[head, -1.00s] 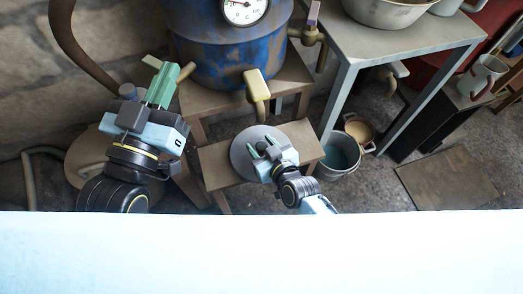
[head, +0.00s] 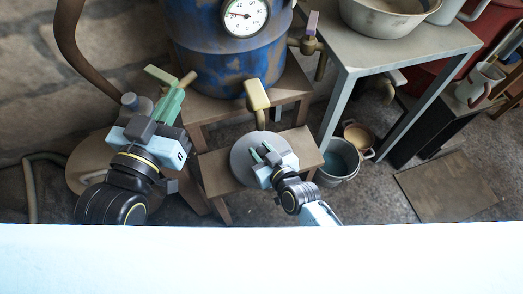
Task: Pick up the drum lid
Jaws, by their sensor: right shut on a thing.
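The drum lid, which I take to be the round grey disc (head: 240,165), is over the small wooden stool (head: 306,142) in front of the blue drum (head: 203,62). My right gripper (head: 264,156) is over the disc, its dark green fingers shut on a part of it that the gripper hides. I cannot tell whether the disc rests on the stool or is slightly above it. My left gripper (head: 165,88) is up at the left, in front of the drum's lower left side, with light green parts at its end. Its jaw opening is unclear.
A yellow-handled tap (head: 257,95) juts from the drum just behind the disc. A metal bucket (head: 338,160) stands right of the stool. A grey table (head: 405,55) with a basin (head: 388,14) is at the right. A round brown top (head: 88,165) lies left.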

